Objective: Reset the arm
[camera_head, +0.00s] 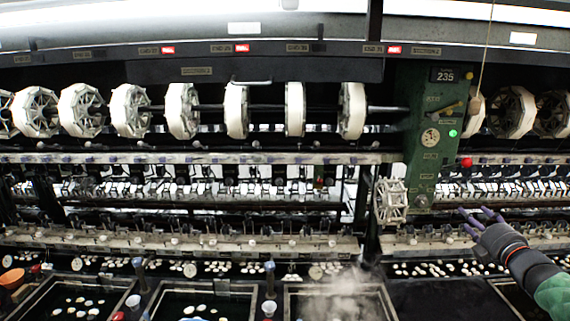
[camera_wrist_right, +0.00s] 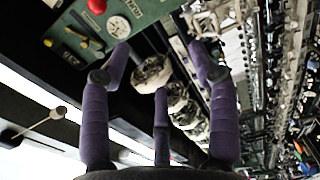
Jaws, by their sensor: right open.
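My right gripper (camera_head: 482,216) comes in from the lower right in the head view, in front of the reeling machine and just right of its green panel. Its purple fingers are spread open with nothing between them. In the right wrist view the open purple fingers (camera_wrist_right: 160,80) frame the machine's reels behind them, and no object is held. My left gripper is not in view.
The green panel (camera_head: 423,140) carries a red button and a green light. White reels (camera_head: 236,110) line the machine. Below are dark basins (camera_head: 75,298) with white cocoons, one basin (camera_head: 340,303) steaming. An orange bowl (camera_head: 12,278) sits at lower left.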

